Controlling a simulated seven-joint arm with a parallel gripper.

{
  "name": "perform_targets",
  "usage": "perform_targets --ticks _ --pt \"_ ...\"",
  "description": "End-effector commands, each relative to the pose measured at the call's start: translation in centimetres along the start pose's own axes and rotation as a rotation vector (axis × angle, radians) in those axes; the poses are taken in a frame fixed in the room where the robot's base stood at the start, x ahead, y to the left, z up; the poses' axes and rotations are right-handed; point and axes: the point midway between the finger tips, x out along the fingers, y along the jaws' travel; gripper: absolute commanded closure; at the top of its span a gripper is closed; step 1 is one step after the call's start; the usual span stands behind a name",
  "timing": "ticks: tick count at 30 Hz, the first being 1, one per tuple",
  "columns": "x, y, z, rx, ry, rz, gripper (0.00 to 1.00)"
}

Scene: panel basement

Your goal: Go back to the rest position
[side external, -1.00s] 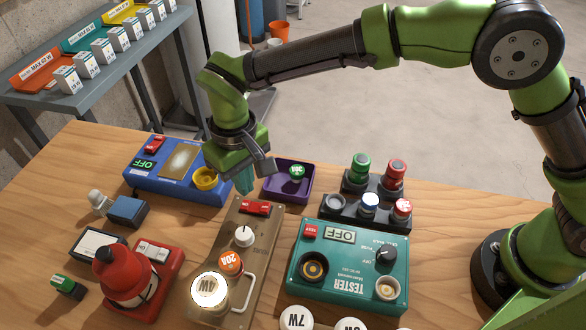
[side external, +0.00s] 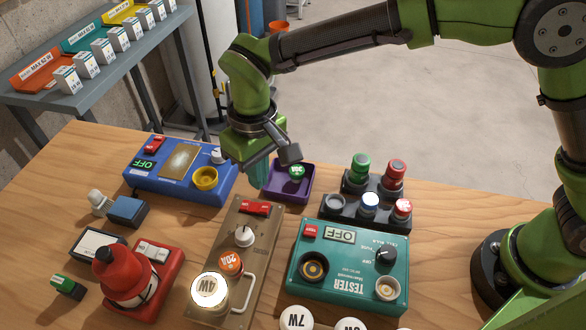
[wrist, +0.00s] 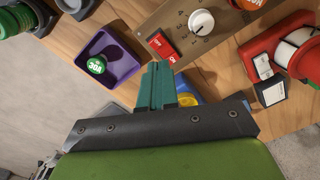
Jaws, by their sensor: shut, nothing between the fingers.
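My gripper (side external: 260,178) is shut and empty. In the side view it hangs above the table between the blue box (side external: 182,172) and the purple tray (side external: 307,187), near the back end of the brown panel (side external: 247,222). In the wrist view its teal fingers (wrist: 158,68) are together, pointing towards the red switch (wrist: 162,46) on the brown panel. The purple tray (wrist: 84,64) there lies to the left with a green-topped fuse (wrist: 97,65) in it. The fingers appear to touch nothing.
A teal tester (side external: 350,262) reading OFF and a black rack (side external: 345,212) of fuses stand to the right. A red bottle (side external: 125,275) stands front left. The brown panel carries a 20A fuse and a lit 4W lamp (side external: 208,290). Space above the table is open.

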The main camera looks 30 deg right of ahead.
Motion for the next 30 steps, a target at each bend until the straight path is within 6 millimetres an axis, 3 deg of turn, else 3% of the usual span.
perform_targets --ticks 8,15,21,24,30 --pt "-6.7 9.7 5.1 0.148 0.137 -0.106 1.0" --pt "-10.4 17.3 12.0 0.326 0.315 -0.168 1.0" --pt "-11.5 21.5 17.8 0.481 0.476 -0.185 1.0" --pt "-11.8 22.8 19.8 0.542 0.543 -0.183 1.0" --pt "-13.3 24.3 21.1 0.606 0.637 -0.17 1.0"
